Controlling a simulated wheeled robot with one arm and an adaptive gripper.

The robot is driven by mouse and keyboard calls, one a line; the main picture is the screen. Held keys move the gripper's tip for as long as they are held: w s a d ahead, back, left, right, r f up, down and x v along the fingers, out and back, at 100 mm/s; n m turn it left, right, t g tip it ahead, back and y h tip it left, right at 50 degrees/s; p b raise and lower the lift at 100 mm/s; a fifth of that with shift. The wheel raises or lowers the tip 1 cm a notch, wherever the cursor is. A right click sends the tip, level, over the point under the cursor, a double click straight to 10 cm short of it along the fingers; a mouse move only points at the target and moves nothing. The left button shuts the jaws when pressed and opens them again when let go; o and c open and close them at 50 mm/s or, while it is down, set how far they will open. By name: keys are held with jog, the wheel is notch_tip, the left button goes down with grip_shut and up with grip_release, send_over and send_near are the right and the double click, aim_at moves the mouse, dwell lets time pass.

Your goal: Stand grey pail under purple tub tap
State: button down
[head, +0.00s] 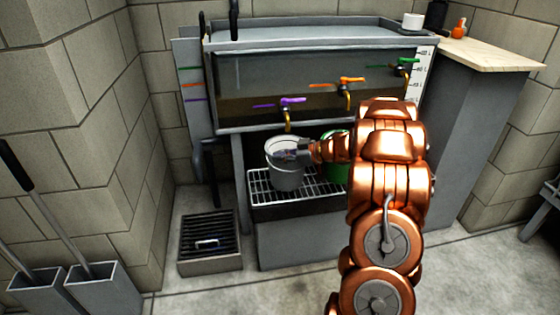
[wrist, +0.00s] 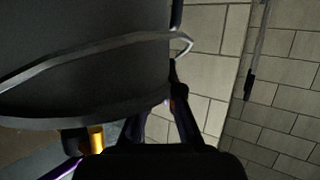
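The grey pail (head: 287,178) is upright at the left part of the wire rack, below the purple tap (head: 287,103) on the tub's front. I cannot tell whether its base touches the rack. My gripper (head: 300,153) reaches in from the right at the pail's rim. In the wrist view the pail (wrist: 75,85) fills the upper left, with its wire handle across it. The gripper's dark fingers (wrist: 160,115) sit at the pail's edge, one partly hidden by it, and appear closed on its wall. The purple tap's brass part (wrist: 96,139) shows below the rim.
A green pail (head: 336,172) stands on the rack (head: 262,190), partly behind my arm. Orange (head: 350,82) and green (head: 406,65) taps are further right on the tub (head: 228,117). A black floor grate (head: 210,235) lies at left. A counter (head: 480,52) is at right.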

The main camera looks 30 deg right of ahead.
jog(key=c, duration=1.3)
grip_release()
